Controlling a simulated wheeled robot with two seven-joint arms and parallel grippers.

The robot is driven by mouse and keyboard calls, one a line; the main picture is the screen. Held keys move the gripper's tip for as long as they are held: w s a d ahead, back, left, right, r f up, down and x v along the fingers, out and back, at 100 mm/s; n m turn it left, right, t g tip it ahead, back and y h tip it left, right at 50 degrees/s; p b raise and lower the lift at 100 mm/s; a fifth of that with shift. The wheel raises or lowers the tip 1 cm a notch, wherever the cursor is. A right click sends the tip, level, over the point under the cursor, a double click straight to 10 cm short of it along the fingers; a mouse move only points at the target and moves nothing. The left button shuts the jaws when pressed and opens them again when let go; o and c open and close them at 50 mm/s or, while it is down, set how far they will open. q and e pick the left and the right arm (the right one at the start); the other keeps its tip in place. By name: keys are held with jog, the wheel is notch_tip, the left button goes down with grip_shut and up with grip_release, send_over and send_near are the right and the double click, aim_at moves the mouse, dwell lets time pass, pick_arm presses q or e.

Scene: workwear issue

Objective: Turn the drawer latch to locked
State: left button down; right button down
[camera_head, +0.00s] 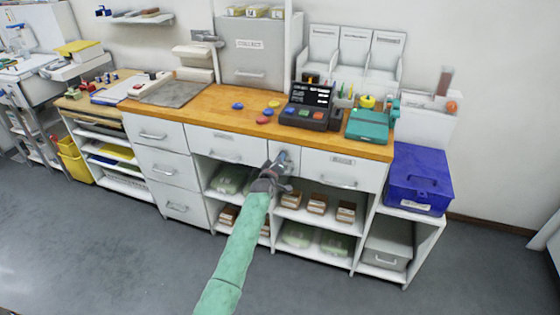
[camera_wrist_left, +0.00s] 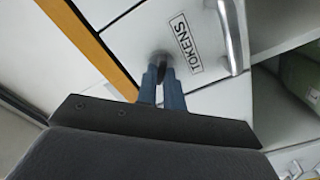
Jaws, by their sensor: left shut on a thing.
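The drawer latch (camera_wrist_left: 163,58) is a small dark piece on a white front beside a label reading TOKENS (camera_wrist_left: 187,45). My left gripper (camera_wrist_left: 161,84) has its blue-grey fingers close together on the latch, which they partly cover. In the head view the left gripper (camera_head: 279,166) reaches the counter's front below the wooden top, between two drawers. The latch is mostly hidden there, and I cannot tell its exact angle. My right gripper is in neither view.
A drawer handle (camera_wrist_left: 232,35) is close to the fingers. The wooden counter (camera_head: 200,112) carries a dark control box (camera_head: 306,108) and a teal box (camera_head: 368,126). Open shelves with brown boxes (camera_head: 317,204) are below. A blue crate (camera_head: 418,184) stands at the right. The floor (camera_head: 130,240) in front is clear.

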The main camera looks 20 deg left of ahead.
pick_arm(q)
jog(key=shift+a+f+n, duration=0.1)
jog(key=shift+n, duration=4.2)
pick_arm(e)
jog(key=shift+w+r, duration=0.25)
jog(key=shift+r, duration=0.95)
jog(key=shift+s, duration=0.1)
pick_arm(q)
jog(key=c, duration=1.5)
grip_release()
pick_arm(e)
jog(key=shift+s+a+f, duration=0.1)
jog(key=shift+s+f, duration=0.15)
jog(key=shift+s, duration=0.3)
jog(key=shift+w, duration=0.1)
